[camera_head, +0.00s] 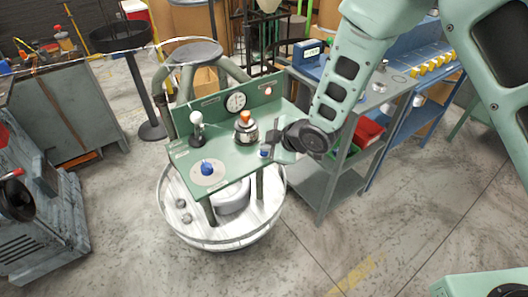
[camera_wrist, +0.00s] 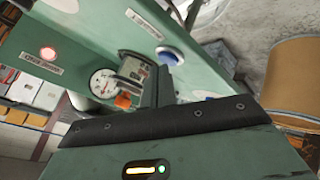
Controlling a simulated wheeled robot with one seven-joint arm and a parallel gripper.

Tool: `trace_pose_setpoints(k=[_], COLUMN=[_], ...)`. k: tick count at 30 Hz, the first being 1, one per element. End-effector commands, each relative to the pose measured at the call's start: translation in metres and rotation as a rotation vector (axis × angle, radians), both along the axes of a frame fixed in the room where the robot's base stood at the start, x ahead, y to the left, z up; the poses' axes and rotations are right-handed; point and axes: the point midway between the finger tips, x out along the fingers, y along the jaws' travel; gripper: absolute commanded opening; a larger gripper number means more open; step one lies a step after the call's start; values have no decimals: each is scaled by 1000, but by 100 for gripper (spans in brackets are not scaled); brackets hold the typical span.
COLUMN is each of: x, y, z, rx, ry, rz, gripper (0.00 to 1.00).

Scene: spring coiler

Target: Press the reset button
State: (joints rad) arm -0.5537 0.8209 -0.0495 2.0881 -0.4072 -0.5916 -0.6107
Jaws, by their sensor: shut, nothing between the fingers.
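The green coiler panel (camera_head: 228,152) carries a small blue button (camera_head: 265,150) near its right front corner. This looks like the blue button in a pale ring (camera_wrist: 170,56) in the wrist view. The labels are too small to read, so I cannot confirm which control is reset. A larger blue dome (camera_head: 207,168) sits on a pale disc at the left front. My gripper (camera_head: 279,132) is shut and empty, close to the small blue button; contact cannot be told.
An orange-topped knob (camera_head: 245,118), a white-knobbed lever (camera_head: 197,122) and a round gauge (camera_head: 236,102) stand around the panel. A grey-topped bench (camera_head: 335,165) is close on the right. A round white base (camera_head: 220,236) is below. Open floor lies in front.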

Motion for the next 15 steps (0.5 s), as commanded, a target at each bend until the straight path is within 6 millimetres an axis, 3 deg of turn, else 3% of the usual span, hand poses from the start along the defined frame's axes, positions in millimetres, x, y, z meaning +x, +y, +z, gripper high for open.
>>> trace_pose_setpoints(k=[15], x=[0], y=[0], z=[-6], rx=[0], ry=[0], rz=[0], gripper=[0])
